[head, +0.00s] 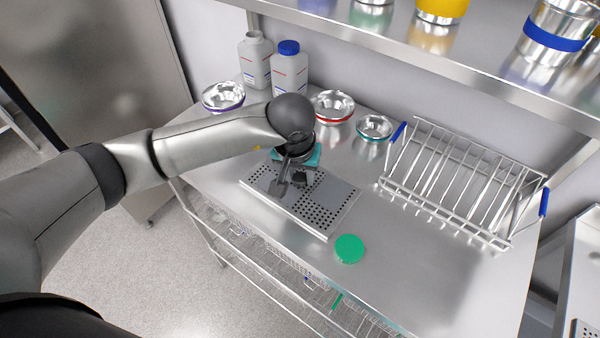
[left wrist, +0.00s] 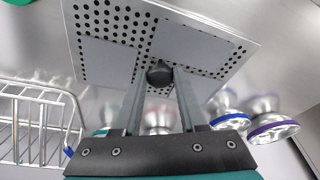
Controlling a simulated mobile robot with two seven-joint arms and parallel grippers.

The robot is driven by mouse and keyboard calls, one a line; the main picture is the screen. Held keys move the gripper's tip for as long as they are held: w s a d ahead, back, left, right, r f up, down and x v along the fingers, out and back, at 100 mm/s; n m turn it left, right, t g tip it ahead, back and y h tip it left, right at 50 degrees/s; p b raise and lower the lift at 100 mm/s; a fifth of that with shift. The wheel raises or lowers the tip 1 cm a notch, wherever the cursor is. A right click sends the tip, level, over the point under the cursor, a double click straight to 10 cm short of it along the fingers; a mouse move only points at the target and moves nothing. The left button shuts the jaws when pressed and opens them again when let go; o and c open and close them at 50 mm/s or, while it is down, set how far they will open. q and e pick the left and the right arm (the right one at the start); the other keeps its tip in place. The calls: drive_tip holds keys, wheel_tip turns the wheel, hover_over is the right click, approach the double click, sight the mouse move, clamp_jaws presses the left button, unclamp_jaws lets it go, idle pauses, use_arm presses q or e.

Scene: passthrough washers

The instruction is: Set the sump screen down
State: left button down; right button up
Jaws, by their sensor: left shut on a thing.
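The sump screen (head: 338,205) is a flat grey rectangular plate with patches of round holes and plain panels. It lies level over the steel table, left of the dish rack; I cannot tell whether it touches the tabletop. My left gripper (head: 281,186) points down at it from above and hides part of its far end. In the left wrist view the sump screen (left wrist: 194,42) spans the upper middle, and my left gripper (left wrist: 162,76) is shut on its dark central knob (left wrist: 160,72). My right gripper is not in view.
A wire dish rack (head: 462,180) with blue ends stands to the right. A green disc (head: 349,248) lies near the front edge. Metal bowls (head: 333,106) and two bottles (head: 289,70) stand behind. A shelf (head: 430,55) overhangs the back. Bare tabletop (head: 425,255) lies front right.

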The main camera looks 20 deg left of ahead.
use_arm(q)
drive_tip(key=shift+f, duration=0.1)
drive_tip(key=shift+c, duration=2.3)
unclamp_jaws()
